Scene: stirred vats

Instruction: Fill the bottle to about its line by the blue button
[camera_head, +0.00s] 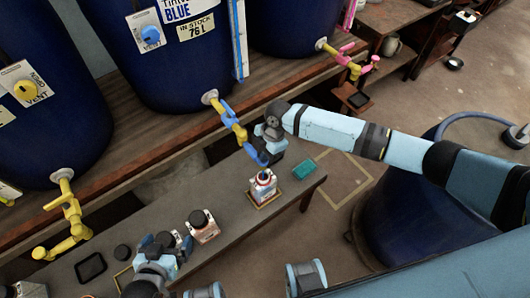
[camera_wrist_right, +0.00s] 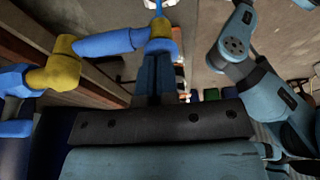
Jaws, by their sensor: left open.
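The bottle (camera_head: 263,187), white with red marks, stands open on a small wooden-edged mat on the bench, below the spout of the middle vat's blue-and-yellow tap (camera_head: 240,132). Its fill line and level are too small to tell. The blue button (camera_head: 150,35) is a round knob on a white plate on that vat. My right gripper (camera_head: 266,152) is beside the tap's end; in the right wrist view its fingers (camera_wrist_right: 158,72) lie together, tips close to the tap (camera_wrist_right: 110,43); touching cannot be told. My left gripper (camera_head: 166,243) is open near a dark-lidded container at lower left.
A black-lidded container (camera_head: 203,226), a black tray (camera_head: 90,267) and a teal block (camera_head: 304,169) are on the bench. A yellow tap (camera_head: 72,222) is at left and a pink-and-yellow tap (camera_head: 350,62) at right. My right arm spans the right side.

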